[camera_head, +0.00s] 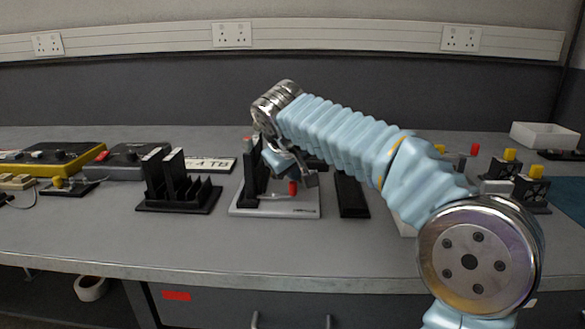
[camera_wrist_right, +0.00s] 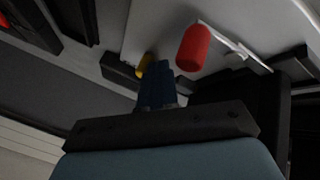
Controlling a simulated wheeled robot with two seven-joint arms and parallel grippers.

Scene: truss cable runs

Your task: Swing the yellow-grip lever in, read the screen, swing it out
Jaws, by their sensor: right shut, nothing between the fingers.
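My right gripper (camera_head: 308,178) is at a fixture with a pale base plate (camera_head: 272,211) and a black upright part (camera_head: 252,172). A red grip (camera_head: 292,188) on a thin rod stands just below the gripper; in the right wrist view the red grip (camera_wrist_right: 193,48) is beside the fingertips. The right gripper (camera_wrist_right: 157,70) is shut, its dark fingers together. A small yellow piece (camera_wrist_right: 146,65), probably the yellow grip, shows right at the fingertips, partly hidden by them. Whether they touch cannot be told. The yellow piece is hidden in the head view. No screen face is readable. My left gripper is not in view.
A black slotted rack (camera_head: 178,190) stands left of the fixture. A yellow box (camera_head: 65,157) and a dark box (camera_head: 130,160) sit farther left. Yellow-topped black parts (camera_head: 533,185) and a white tray (camera_head: 546,136) are at right. The bench front (camera_head: 200,255) is clear.

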